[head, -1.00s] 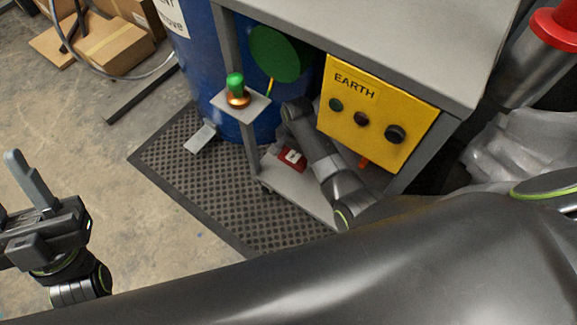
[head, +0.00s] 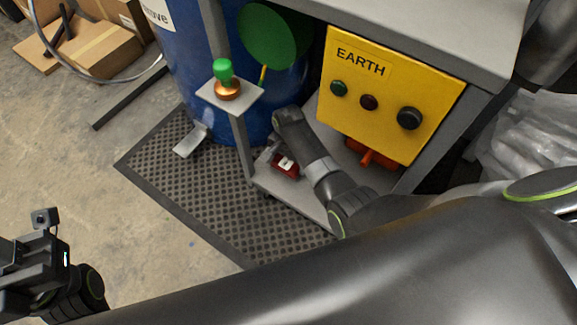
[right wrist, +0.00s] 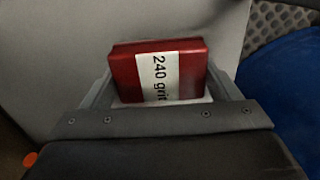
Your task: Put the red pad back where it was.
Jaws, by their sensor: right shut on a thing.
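The red pad (head: 286,165), with a white label, is at the lower shelf (head: 305,197) of the grey cart. In the right wrist view the pad (right wrist: 130,72) shows its "240 grit" label. My right gripper (head: 277,152) reaches down under the cart top and is shut on the pad, with a finger at each side of it. The right forearm partly hides the gripper in the head view. I cannot tell whether the pad touches the shelf. My left gripper (head: 42,225) is at the lower left over bare floor, away from the cart; its jaw opening is unclear.
The yellow EARTH box (head: 385,95) hangs close to the right of my right arm, with an orange-red thing (head: 370,155) below it. A small stand holds a green-topped copper button (head: 226,85). A blue drum (head: 185,65) and green disc (head: 270,35) stand behind. A black mat (head: 205,185) lies in front.

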